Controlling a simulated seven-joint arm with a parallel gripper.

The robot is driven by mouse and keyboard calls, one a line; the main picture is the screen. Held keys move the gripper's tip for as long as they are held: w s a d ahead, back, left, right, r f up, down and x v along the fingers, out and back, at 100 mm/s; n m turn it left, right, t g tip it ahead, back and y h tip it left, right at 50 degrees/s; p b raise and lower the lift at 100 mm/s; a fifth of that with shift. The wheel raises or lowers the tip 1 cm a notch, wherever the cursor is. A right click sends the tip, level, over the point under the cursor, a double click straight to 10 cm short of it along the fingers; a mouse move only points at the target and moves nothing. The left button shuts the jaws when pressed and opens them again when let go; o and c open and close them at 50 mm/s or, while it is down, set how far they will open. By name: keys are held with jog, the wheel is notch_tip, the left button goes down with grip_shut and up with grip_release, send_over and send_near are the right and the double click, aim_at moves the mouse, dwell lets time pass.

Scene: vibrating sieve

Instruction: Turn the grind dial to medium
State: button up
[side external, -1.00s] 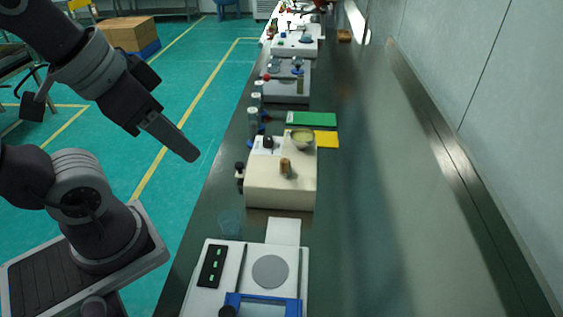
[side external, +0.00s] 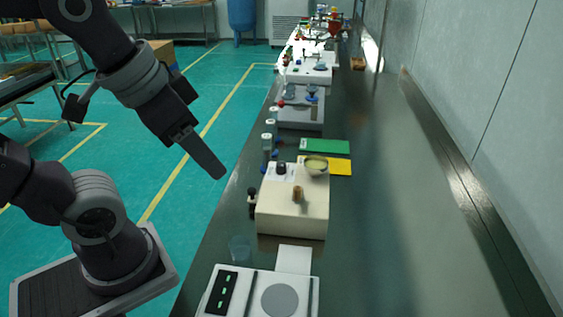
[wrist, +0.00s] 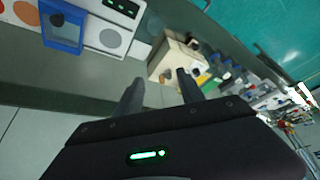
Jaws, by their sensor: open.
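A cream box-shaped machine (side external: 292,215) stands on the bench, with a black knob (side external: 281,168) on a white patch of its top. The knob may be the grind dial; its setting is too small to read. A brown wooden knob (side external: 298,195) and a yellowish bowl (side external: 316,164) are also on the machine. My gripper (side external: 220,174) is left of the machine, apart from it, beyond the bench's left edge. In the wrist view my gripper (wrist: 160,88) has two spread fingers with nothing between them, and the cream machine (wrist: 170,57) shows beyond them.
A white device with a grey disc (side external: 280,299) stands in front, and a clear cup (side external: 240,248) beside it. Green (side external: 325,146) and yellow (side external: 340,167) sheets lie behind the machine. More devices line the bench's far left side.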

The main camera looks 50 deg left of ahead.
jog(key=w+a+m+g, duration=0.2)
jog(key=w+a, duration=0.1)
jog(key=w, duration=0.7)
jog(key=m+g, duration=0.3)
send_over(281, 163)
notch_tip(281, 163, down, 11)
jog(key=shift+s+r, duration=0.1)
jog(key=shift+r, duration=0.05)
notch_tip(281, 163, down, 7)
jog(key=shift+d+r, duration=0.1)
grip_shut()
